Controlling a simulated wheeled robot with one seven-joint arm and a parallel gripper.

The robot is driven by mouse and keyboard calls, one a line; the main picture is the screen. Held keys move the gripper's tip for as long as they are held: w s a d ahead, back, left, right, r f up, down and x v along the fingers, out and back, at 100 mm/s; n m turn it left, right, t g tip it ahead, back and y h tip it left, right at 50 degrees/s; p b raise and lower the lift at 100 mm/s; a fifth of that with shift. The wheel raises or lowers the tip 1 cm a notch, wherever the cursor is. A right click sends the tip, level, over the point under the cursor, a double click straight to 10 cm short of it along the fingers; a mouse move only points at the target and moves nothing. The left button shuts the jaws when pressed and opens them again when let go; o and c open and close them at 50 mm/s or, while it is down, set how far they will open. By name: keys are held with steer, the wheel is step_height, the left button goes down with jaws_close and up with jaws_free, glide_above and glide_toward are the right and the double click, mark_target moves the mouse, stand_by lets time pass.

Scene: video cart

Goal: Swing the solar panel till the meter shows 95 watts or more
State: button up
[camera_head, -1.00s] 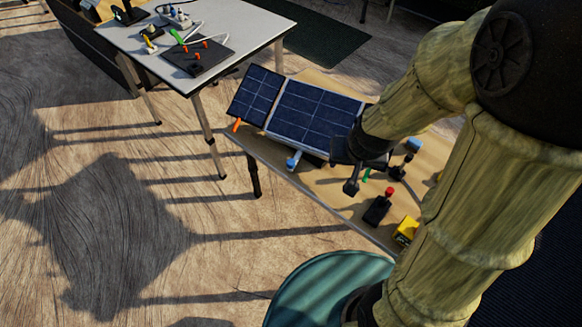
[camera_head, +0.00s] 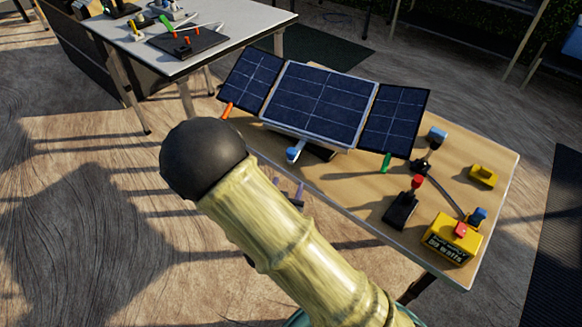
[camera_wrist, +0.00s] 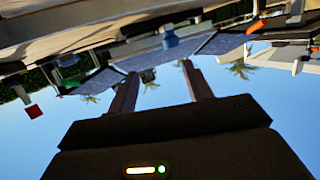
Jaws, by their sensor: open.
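The solar panel (camera_head: 318,103) stands tilted on the wooden table, a wide middle panel with a left wing (camera_head: 251,80) and a right wing (camera_head: 394,120). An orange tab (camera_head: 227,110) is at the left wing, a blue handle (camera_head: 296,150) below the middle panel and a green tab (camera_head: 386,162) at the right wing. The yellow meter (camera_head: 452,240) is at the front right; its number is too small to read surely. My gripper (camera_wrist: 157,82) is open and empty; the blue handle (camera_wrist: 170,40) shows beyond its fingers in the wrist view. In the head view my arm mostly hides it.
A black box with a red-knobbed lever (camera_head: 401,208) stands left of the meter. A yellow block (camera_head: 482,176) and a cable lie on the wooden table (camera_head: 340,185). A white table (camera_head: 225,25) with small tools is behind left.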

mark_target(290, 156)
steer(key=s+a+f+n+t+b, duration=0.1)
steer(key=s+a+f+t, duration=0.1)
steer(key=shift+t+b, duration=0.3)
steer(key=shift+b, duration=0.1)
steer(key=shift+w, duration=0.2)
steer(key=w+d, duration=0.1)
steer(key=w, duration=0.4)
steer(key=w+d+b, duration=0.1)
steer(key=w, duration=0.5)
steer(key=w+b, duration=0.1)
steer(key=w, duration=0.5)
steer(key=shift+d, duration=0.4)
steer(key=c, duration=0.9)
